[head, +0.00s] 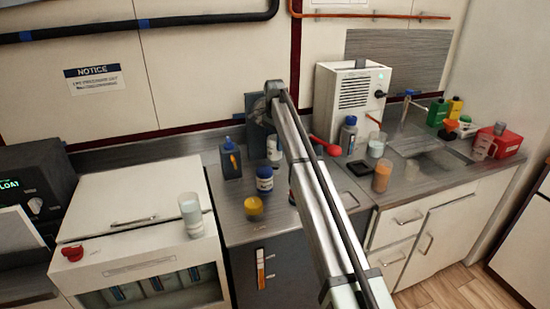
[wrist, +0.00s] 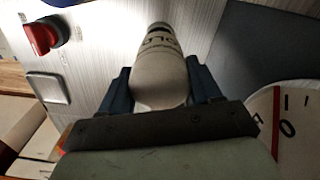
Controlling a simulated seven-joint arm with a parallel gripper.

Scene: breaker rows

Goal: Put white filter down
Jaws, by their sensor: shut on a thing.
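The white filter (wrist: 160,72) is a pale, rounded cylinder with dark lettering, in the middle of the wrist view. My gripper (wrist: 160,88) is shut on it, with one dark blue-grey finger on each side. In the head view, my gripper (head: 260,110) is near the back wall above the dark counter, partly hidden behind my arm. A white cylindrical thing (head: 273,148) shows just below it there and looks like the filter. I cannot tell whether its end touches a surface.
On the dark counter (head: 233,215) stand a blue-labelled jar (head: 264,180), a yellow-orange cup (head: 253,206) and a dark bottle (head: 231,158). A white machine (head: 350,95) and a grey bottle (head: 348,135) stand to the right. The wrist view shows a red knob (wrist: 45,36) at upper left.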

